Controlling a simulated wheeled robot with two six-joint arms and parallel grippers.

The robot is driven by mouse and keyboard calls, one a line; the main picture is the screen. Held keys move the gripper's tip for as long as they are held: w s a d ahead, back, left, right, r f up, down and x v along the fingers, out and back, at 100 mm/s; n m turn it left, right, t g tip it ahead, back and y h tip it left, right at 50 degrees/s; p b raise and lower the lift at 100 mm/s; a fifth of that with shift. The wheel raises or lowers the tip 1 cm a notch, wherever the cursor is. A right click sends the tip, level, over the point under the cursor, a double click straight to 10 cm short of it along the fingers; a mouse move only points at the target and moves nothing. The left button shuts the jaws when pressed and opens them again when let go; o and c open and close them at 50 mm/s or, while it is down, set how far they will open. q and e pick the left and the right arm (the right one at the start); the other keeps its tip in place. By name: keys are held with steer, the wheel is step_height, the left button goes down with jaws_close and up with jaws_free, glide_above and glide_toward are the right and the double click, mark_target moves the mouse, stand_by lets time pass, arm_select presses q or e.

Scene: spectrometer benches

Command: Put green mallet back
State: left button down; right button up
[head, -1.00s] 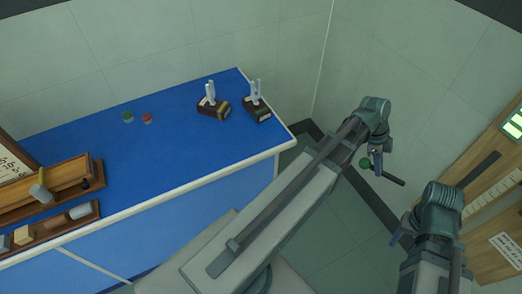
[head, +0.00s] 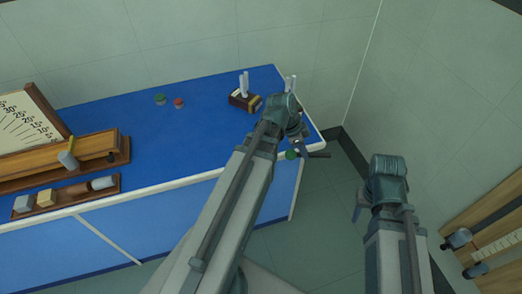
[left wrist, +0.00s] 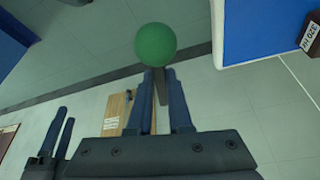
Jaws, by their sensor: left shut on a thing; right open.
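The green mallet has a round green head (head: 291,154), also large in the left wrist view (left wrist: 155,44), and a dark handle (head: 319,155). My left gripper (head: 300,139) is shut on the mallet's handle, near the right front corner of the blue bench, with the head beyond the fingertips in the wrist view. My right gripper (head: 358,206) is open and empty, away from the bench; its fingers also show at the left of the wrist view (left wrist: 57,132). A green disc (head: 160,99) and a red disc (head: 179,102) lie on the bench top.
A tuning fork on a box (head: 244,98) stands on the blue bench (head: 215,140); another is partly hidden behind my left wrist. An angle board (head: 28,122) and a tray of blocks (head: 77,188) are at left. A wooden bench (head: 490,235) is at right.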

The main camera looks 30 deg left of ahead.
arm_select(q)
steer(key=s+a+f+n+t+b, duration=0.1)
steer(key=s+a+f+n+b, duration=0.15)
steer(key=s+a+f, duration=0.2)
steer(key=shift+n+y, duration=0.3)
steer(key=shift+n, duration=0.05)
steer(key=w+a, duration=0.2)
steer(key=a, duration=0.2)
steer(key=w+a, duration=0.2)
steer(key=a, duration=0.2)
steer(key=w+a+b, duration=0.1)
steer(key=w+a, duration=0.2)
steer(key=a, duration=0.1)
steer(key=shift+a+f, duration=0.1)
steer(key=shift+f, duration=0.1)
steer(key=shift+w+a+f, duration=0.1)
steer(key=shift+w+a, duration=0.2)
steer(key=shift+a, duration=0.25)
steer(key=shift+w+a+f, duration=0.1)
steer(key=shift+w+a, duration=0.2)
steer(key=shift+a, duration=0.2)
step_height(320, 180, down, 3)
steer(key=b, duration=0.3)
steer(key=shift+f+b, duration=0.2)
steer(key=shift+b, duration=0.2)
arm_select(e)
step_height(320, 180, down, 9)
steer(key=shift+r, duration=0.1)
